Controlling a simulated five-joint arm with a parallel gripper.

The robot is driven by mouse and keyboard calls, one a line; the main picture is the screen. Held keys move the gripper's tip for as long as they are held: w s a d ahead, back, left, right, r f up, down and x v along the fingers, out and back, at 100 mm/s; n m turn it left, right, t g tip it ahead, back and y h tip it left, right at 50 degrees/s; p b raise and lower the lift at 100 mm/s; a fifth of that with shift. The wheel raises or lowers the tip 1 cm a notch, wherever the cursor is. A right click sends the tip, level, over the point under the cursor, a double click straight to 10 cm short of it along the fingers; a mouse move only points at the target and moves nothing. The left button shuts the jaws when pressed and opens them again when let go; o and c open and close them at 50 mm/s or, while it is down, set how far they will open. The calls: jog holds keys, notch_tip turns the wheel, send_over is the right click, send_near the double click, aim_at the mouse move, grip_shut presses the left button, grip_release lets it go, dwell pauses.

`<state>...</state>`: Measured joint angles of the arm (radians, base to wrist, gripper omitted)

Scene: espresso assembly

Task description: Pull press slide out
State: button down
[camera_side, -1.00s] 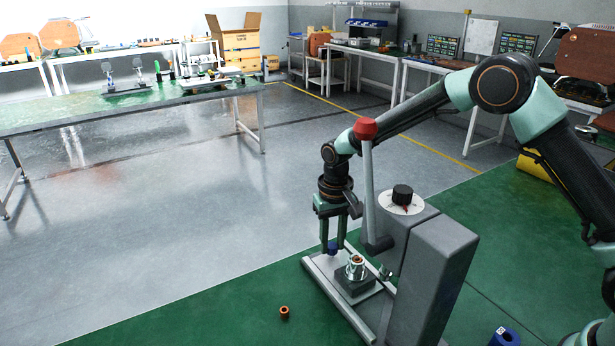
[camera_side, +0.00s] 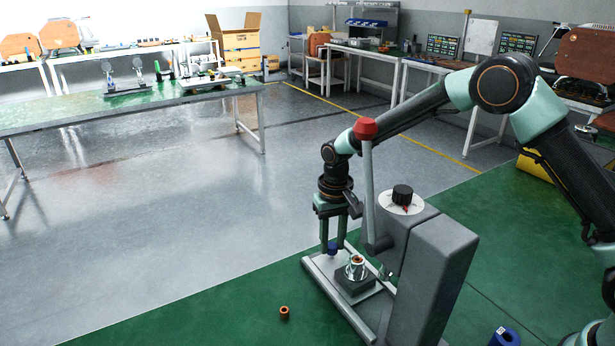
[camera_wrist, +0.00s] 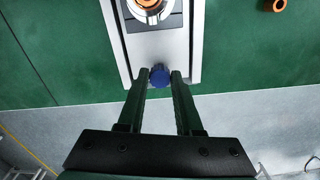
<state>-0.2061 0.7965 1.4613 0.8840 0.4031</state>
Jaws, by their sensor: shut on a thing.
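The press (camera_side: 432,275) is a grey column with a red-knobbed lever (camera_side: 367,180) and a black dial (camera_side: 402,196). Its slide (camera_side: 354,281) is a dark block on rails at the press foot, bearing a silver cup with a copper-coloured part (camera_side: 356,267). The slide also shows at the top of the wrist view (camera_wrist: 170,45). A blue knob (camera_wrist: 160,76) sits at the slide's front end. My gripper (camera_wrist: 160,77) is shut on the blue knob, one green finger on each side. In the side view my gripper (camera_side: 332,247) points down at the slide's front end.
A small orange ring (camera_side: 284,312) lies on the green mat left of the press; it also shows in the wrist view (camera_wrist: 275,5). A blue ring part (camera_side: 505,337) lies at the bottom right. The grey floor beyond the mat edge is clear.

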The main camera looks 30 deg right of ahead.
dwell(0.4)
jog(key=shift+w, duration=2.1)
jog(key=c, duration=0.6)
grip_release()
jog(key=shift+s, duration=0.1)
jog(key=shift+r, duration=0.1)
notch_tip(320, 180, up, 12)
